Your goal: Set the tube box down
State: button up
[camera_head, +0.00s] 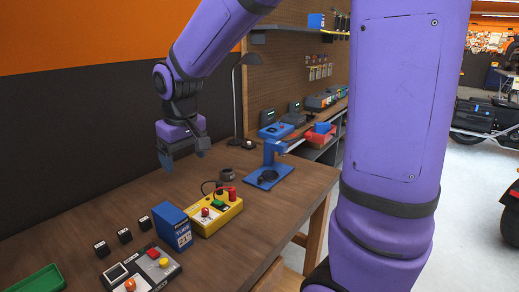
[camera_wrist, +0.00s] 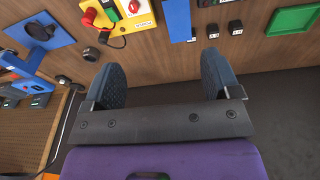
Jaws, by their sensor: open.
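The blue tube box (camera_head: 172,227) stands upright on the wooden workbench (camera_head: 78,243), its white label facing the front. It touches or nearly touches the left end of a yellow control box. Only part of the tube box (camera_wrist: 178,18) shows at the top edge of the wrist view. My gripper (camera_head: 182,160) is up over the back of the bench, away from the tube box. In the wrist view my gripper (camera_wrist: 160,88) has its two dark blue fingers wide apart with nothing between them.
The yellow control box (camera_head: 215,213) has red and green buttons. A grey button box (camera_head: 140,272), several small black blocks (camera_head: 124,235) and a green tray (camera_head: 38,280) lie nearby. A blue stand (camera_head: 268,175) and a lamp (camera_head: 236,100) are farther back.

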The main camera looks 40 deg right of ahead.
jog(key=s+d+r+t, duration=0.1)
jog(key=s+r, duration=0.3)
jog(key=s, duration=0.6)
jog(key=s+d+r+m+t, duration=0.1)
jog(key=s+d+r+t, duration=0.1)
jog(key=s, duration=0.8)
jog(key=shift+s+d+r+m, duration=0.35)
jog(key=shift+d+r, duration=0.35)
jog(key=shift+r, duration=0.15)
jog(key=shift+o, duration=0.4)
jog(key=shift+s+f, duration=0.1)
jog(key=shift+s, duration=0.25)
